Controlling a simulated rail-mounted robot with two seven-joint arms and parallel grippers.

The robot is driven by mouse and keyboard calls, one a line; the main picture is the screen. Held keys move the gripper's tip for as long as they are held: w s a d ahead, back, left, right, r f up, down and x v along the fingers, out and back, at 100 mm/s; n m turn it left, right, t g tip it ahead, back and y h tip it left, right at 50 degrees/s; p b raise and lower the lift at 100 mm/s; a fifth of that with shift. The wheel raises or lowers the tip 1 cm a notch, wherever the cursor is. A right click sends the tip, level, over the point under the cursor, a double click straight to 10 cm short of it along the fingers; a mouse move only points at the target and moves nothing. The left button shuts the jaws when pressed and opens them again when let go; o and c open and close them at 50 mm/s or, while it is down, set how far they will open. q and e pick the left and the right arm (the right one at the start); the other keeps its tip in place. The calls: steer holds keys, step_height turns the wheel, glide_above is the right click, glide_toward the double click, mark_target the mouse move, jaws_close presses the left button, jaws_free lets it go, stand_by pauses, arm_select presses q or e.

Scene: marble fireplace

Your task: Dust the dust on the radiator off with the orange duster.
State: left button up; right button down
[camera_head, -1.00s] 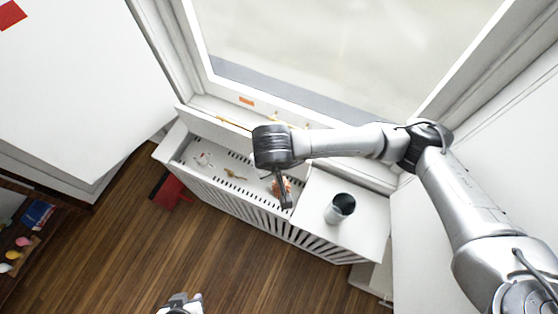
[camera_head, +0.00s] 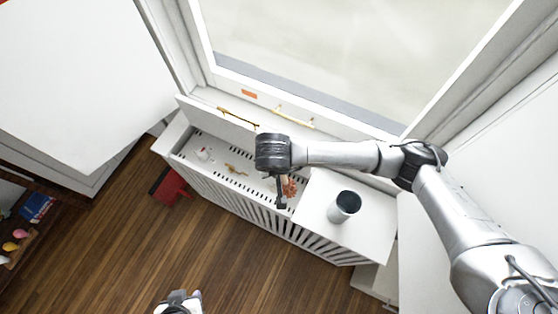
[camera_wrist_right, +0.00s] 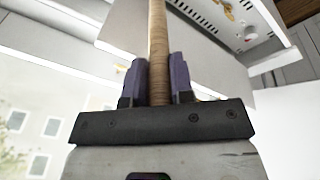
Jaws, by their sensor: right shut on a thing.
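The white radiator (camera_head: 225,203) stands below the window, its slotted top facing up. A small tan-brown patch (camera_head: 236,170), perhaps the dust, lies on its top; tan marks (camera_wrist_right: 229,11) also show in the right wrist view. My right gripper (camera_wrist_right: 159,72) is shut on a wooden handle (camera_wrist_right: 157,30), whose far end runs out of that view. In the head view my right arm hangs over the radiator, hiding part of it. An orange-brown tuft (camera_head: 290,188), likely the duster's head, shows just beside it. My left gripper (camera_head: 179,298) is at the bottom edge, away from the radiator; its jaws are unclear.
A small white-and-red object (camera_head: 203,153) lies at the top's left end. Gold handles (camera_head: 238,117) are on the sill behind. A red object (camera_head: 170,187) is on the floor.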

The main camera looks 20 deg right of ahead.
step_height(320, 180, down, 6)
steer(key=b, duration=0.4)
steer(key=shift+r, duration=0.25)
steer(key=shift+f+b, duration=0.75)
steer(key=shift+f, duration=0.05)
steer(key=shift+f+b, duration=0.55)
steer(key=shift+b, duration=0.05)
steer(key=shift+w+a, duration=0.1)
